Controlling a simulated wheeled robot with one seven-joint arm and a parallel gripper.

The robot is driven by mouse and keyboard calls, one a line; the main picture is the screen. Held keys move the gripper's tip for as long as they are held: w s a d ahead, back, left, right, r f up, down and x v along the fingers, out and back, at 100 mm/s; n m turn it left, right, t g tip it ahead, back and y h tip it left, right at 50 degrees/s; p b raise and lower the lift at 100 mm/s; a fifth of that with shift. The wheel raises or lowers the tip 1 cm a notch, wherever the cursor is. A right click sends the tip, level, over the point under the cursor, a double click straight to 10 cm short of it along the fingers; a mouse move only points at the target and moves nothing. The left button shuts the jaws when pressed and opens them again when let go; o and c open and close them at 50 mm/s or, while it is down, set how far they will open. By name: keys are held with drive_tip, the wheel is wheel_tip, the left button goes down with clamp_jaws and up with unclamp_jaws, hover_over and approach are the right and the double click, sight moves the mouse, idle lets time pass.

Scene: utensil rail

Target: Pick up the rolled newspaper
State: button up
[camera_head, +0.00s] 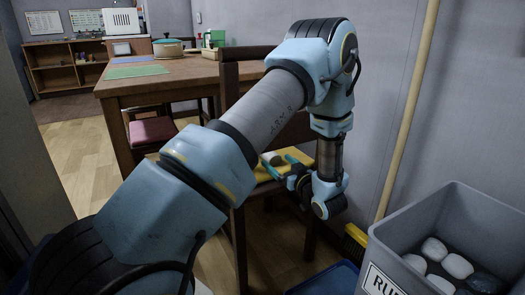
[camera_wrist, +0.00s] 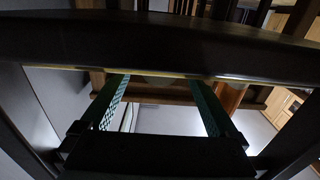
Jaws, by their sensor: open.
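A short grey roll (camera_head: 269,158), which looks like the rolled newspaper, lies on the yellow seat of a wooden chair (camera_head: 229,75) in the head view. Part of it is hidden behind my arm and gripper. My gripper (camera_head: 284,164) is at the seat, its teal fingers close beside the roll; I cannot tell whether they touch it. In the wrist view my gripper (camera_wrist: 160,88) shows its two green fingers wide apart. I cannot make out the newspaper between them there.
A dark bar (camera_wrist: 160,42) crosses the wrist view close to the camera. A wooden table (camera_head: 170,78) with a teal pot (camera_head: 168,47) stands behind the chair. A grey bin (camera_head: 455,205) with several stones is at right, beside a leaning broom (camera_head: 408,120). Floor at left is clear.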

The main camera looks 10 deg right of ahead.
drive_tip(key=b+x, duration=0.2)
drive_tip(key=x, duration=0.5)
drive_tip(key=shift+f, duration=0.1)
drive_tip(key=shift+w, duration=0.4)
drive_tip(key=shift+a, duration=0.1)
drive_tip(key=shift+c, duration=0.3)
drive_tip(key=c, duration=1.4)
clamp_jaws()
drive_tip(key=shift+r, duration=0.25)
